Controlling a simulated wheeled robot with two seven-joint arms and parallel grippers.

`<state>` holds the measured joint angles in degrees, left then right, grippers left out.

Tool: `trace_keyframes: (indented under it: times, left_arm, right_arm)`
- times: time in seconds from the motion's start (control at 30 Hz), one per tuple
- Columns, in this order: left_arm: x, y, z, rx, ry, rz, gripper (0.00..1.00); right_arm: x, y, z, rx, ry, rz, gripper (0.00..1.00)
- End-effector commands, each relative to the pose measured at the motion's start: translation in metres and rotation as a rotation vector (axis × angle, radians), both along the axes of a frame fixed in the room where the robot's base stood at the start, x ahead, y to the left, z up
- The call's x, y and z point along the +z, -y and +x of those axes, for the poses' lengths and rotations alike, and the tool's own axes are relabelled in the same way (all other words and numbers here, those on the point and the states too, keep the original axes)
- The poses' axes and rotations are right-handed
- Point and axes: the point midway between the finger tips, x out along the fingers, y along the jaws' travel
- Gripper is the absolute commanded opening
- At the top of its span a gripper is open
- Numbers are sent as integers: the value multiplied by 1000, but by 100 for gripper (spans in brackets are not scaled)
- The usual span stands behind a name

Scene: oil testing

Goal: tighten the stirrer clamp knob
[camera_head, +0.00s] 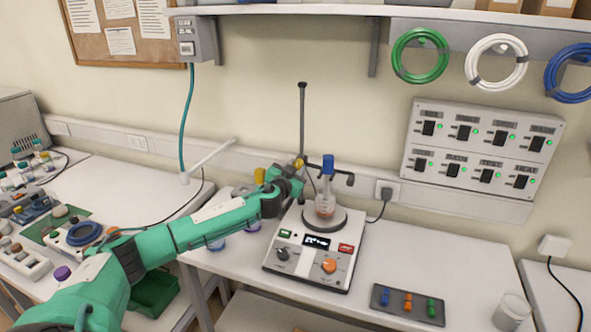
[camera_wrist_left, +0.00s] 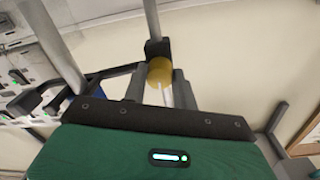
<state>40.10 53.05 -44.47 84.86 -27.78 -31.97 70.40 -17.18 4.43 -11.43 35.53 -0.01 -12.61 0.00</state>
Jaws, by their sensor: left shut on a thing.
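The stirrer (camera_head: 312,258) is a white box with a display, an orange knob and a round top plate. A blue-capped vessel (camera_head: 326,198) with pinkish contents stands on its plate. A dark upright rod (camera_head: 302,120) rises behind it and carries the clamp (camera_head: 342,178). The yellow clamp knob (camera_head: 299,163) sits at the rod. In the left wrist view the knob (camera_wrist_left: 160,72) lies between the fingers, against a black clamp block. My left gripper (camera_head: 296,170) is at the rod, shut on the knob. My right gripper is not in view.
A tray with blue, orange and green pieces (camera_head: 408,304) and a clear beaker (camera_head: 511,311) stand on the bench to the right. A yellow-topped item (camera_head: 260,175) is behind my left forearm. The bench right of the stirrer is mostly clear.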

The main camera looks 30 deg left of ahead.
Motion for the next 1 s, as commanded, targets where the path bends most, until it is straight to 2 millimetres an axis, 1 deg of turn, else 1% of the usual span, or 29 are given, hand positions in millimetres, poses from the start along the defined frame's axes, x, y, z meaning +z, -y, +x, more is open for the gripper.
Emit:
trace_keyframes:
  times: [0.37, 1.0]
  left_arm:
    - [0, 1, 0, 0, -80, 328, 5]
    - [2, 2, 0, -2, -223, 920, 5]
  right_arm:
    - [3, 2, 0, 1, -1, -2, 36]
    - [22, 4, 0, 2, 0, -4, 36]
